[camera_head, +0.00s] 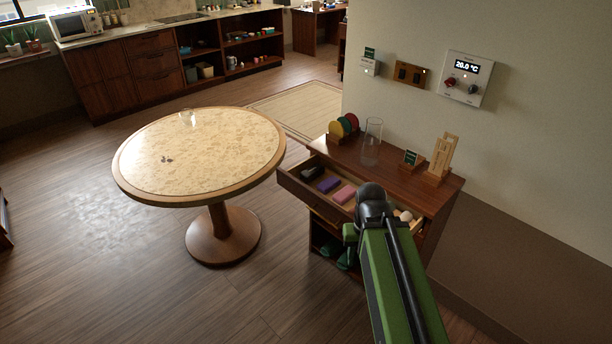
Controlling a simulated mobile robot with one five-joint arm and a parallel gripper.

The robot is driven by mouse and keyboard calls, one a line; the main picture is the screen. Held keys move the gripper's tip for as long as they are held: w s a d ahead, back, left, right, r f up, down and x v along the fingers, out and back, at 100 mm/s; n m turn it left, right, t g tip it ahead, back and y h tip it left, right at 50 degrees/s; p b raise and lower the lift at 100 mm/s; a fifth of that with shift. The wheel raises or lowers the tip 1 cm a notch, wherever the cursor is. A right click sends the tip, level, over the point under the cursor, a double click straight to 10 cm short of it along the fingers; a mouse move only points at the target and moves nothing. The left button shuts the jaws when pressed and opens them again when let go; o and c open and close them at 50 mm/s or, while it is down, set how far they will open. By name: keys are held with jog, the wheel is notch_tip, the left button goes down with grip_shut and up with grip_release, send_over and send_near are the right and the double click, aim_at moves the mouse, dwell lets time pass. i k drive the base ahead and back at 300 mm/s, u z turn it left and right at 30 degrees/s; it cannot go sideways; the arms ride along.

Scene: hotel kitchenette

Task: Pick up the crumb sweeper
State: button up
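I cannot surely tell which item is the crumb sweeper. The open drawer (290,188) of the wooden cabinet holds a small dark object (313,172) at its left end. Beside it lie a purple block (328,184) and a pink block (344,194). Pale rounded items (404,216) show at the drawer's right end. My green arm reaches up from the bottom right, and its dark end with my gripper (371,205) is over or in front of the drawer's right part. The fingers are not clear, and the arm hides part of the drawer.
The cabinet top (393,178) bears colored discs in a rack (343,127), a clear glass vase (372,142), a small sign (410,158) and a wooden stand (442,157). A round table (200,190) with a glass (187,117) and dark crumbs stands left. Floor between is narrow.

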aim_at(316, 170)
jog(key=u, duration=0.15)
jog(key=i, duration=1.4)
jog(key=u, duration=1.15)
jog(key=k, duration=0.15)
jog(key=u, duration=1.3)
jog(key=k, duration=0.8)
jog(key=z, duration=0.15)
jog(key=i, duration=0.9)
jog(key=u, duration=0.05)
